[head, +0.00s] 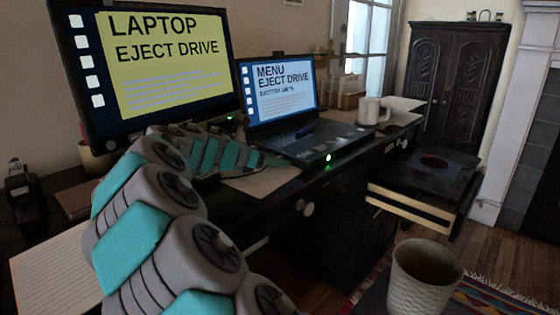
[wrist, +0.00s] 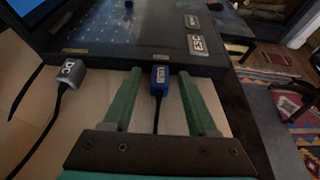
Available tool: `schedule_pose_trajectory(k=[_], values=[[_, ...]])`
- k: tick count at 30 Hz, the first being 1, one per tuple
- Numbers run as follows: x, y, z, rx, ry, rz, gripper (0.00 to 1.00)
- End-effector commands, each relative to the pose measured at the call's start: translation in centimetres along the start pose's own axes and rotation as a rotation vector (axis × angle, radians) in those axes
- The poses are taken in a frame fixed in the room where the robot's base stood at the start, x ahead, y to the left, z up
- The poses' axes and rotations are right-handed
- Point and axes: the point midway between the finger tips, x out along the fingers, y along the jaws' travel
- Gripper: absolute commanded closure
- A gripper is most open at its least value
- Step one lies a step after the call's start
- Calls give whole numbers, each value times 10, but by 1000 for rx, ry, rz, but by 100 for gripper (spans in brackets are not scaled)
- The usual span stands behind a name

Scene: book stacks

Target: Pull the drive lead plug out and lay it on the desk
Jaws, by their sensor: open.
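The laptop (head: 315,135) stands open on the dark desk (head: 270,205); its screen reads "MENU EJECT DRIVE". In the wrist view a blue plug (wrist: 160,78) with a white label sits at the laptop's near edge, its dark lead running back toward my gripper's palm. I take it for the drive lead plug; the label is hard to read. My gripper (wrist: 160,74) is open, with one teal finger on each side of the blue plug and visible gaps between. A grey plug (wrist: 70,73) with a black cable sits left of the fingers at the same edge.
A monitor (head: 150,65) stands at the left and a mug (head: 371,110) behind the laptop's right side. Paper (head: 262,180) lies before the laptop. An open drawer (head: 405,205) juts out at right, and a bin (head: 425,280) stands on the floor.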

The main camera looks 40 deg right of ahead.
Motion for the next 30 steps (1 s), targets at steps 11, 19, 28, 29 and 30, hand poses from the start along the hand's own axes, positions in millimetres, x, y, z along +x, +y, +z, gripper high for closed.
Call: schedule_pose_trajectory(k=[11,19,28,29,30], values=[[-1,0,1,0,0,1,42],[0,0,0,0,0,1,42],[0,0,0,0,0,1,70],[0,0,0,0,0,0,73],[0,0,0,0,0,0,78]])
